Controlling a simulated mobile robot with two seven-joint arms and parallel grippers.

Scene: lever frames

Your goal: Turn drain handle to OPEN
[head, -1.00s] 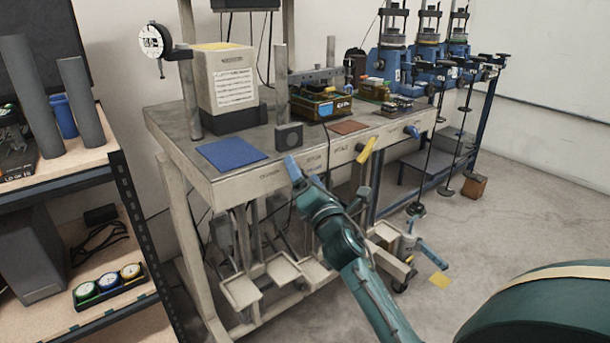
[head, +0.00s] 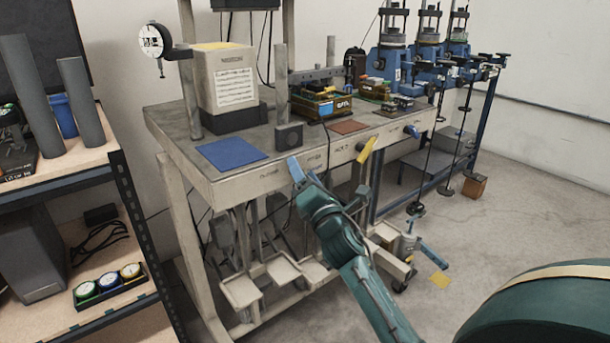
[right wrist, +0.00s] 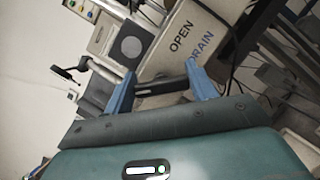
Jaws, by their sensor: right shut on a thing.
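My right gripper (head: 296,171) is at the front edge of the bench (head: 230,188), its blue fingers against the labelled front panel. In the right wrist view my right gripper (right wrist: 160,76) has its two blue fingers on either side of a dark bar, the drain handle (right wrist: 160,87), and is shut on it. The words OPEN (right wrist: 181,38) and DRAIN (right wrist: 201,46) show on the pale panel beside it. In the head view the handle is hidden behind the gripper. My left gripper is not in view.
A yellow handle (head: 367,150) and a blue handle (head: 412,131) stick out from the panel to the right. A blue mat (head: 230,154) lies on the bench top. A shelf (head: 95,165) stands at the left. The floor at the right is largely clear.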

